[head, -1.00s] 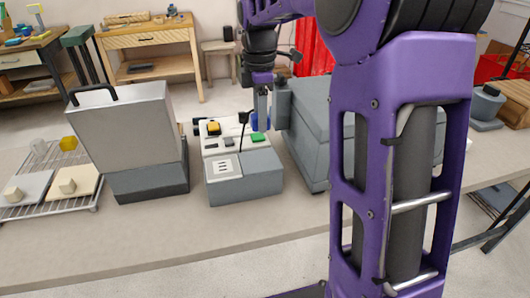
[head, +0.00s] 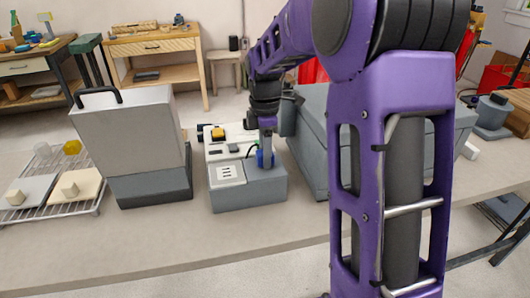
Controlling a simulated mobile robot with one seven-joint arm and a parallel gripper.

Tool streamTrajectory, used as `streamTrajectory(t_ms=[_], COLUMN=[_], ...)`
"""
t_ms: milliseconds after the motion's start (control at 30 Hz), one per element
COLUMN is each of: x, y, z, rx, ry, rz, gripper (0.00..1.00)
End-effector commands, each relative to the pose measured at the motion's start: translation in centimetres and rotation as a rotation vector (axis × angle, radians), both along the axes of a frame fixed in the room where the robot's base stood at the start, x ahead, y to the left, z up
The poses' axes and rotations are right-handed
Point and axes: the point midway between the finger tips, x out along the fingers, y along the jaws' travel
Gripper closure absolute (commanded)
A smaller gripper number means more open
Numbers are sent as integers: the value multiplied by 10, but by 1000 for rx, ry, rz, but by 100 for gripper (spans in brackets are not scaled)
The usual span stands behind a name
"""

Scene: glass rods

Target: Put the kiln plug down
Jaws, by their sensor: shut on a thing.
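My gripper (head: 266,146) points down over the right part of the grey control box (head: 245,193). It is shut on a small blue piece, which I take to be the kiln plug (head: 262,159). The plug is low, over the box's front right area, and mostly hidden by the fingers. I cannot tell whether it touches the box. A thin dark line, perhaps its cable, curves beside it on the left. The box has a yellow button and a pale slotted plate (head: 230,174) on its top.
A grey kiln-like box with a black handle (head: 135,140) stands left of the control box. A larger grey case (head: 312,140) stands close on its right. A wire rack (head: 75,205) with blocks lies far left. The bench front (head: 170,245) is clear.

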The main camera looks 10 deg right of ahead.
Motion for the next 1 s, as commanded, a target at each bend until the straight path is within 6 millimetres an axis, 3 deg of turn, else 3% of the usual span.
streamTrajectory(t_ms=[400, 433, 567, 867, 1000], x=[0, 0, 0, 0, 0], y=[0, 0, 0, 0, 0], z=[-10, -11, -10, -10, 2], rx=[0, 0, 0, 0, 0], ry=[1, 1, 1, 1, -2], rz=[0, 0, 0, 0, 0], gripper=[100, 53, 29, 26, 26])
